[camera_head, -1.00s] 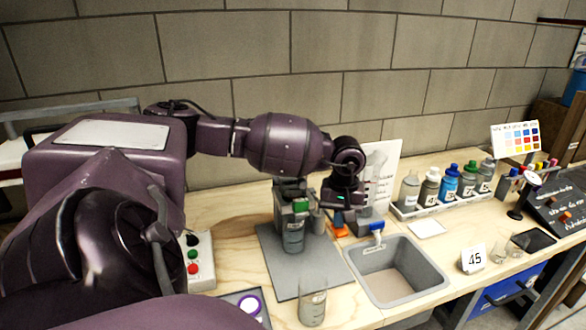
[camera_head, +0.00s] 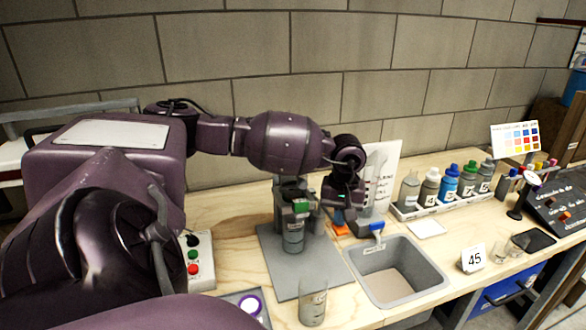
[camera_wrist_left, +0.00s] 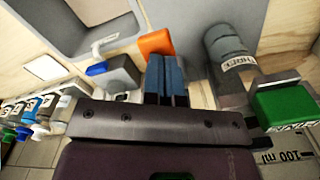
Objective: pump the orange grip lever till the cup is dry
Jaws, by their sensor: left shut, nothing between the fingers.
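In the left wrist view the orange lever (camera_wrist_left: 157,43) lies just beyond the closed, dark blue fingers of my left gripper (camera_wrist_left: 163,78). The fingers are empty; I cannot tell whether they touch the lever. A grey cup with a label (camera_head: 293,240) stands in the filter stand, under a green part (camera_head: 301,206). Its inside is hidden, so I cannot see any liquid. My right gripper is not in view.
A grey sink (camera_head: 395,278) with a blue-handled tap (camera_head: 377,227) is right of the stand. A clear beaker (camera_head: 313,304) stands in front. Several bottles (camera_head: 450,183) sit in a rack at the back right. A button box (camera_head: 197,262) stands left.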

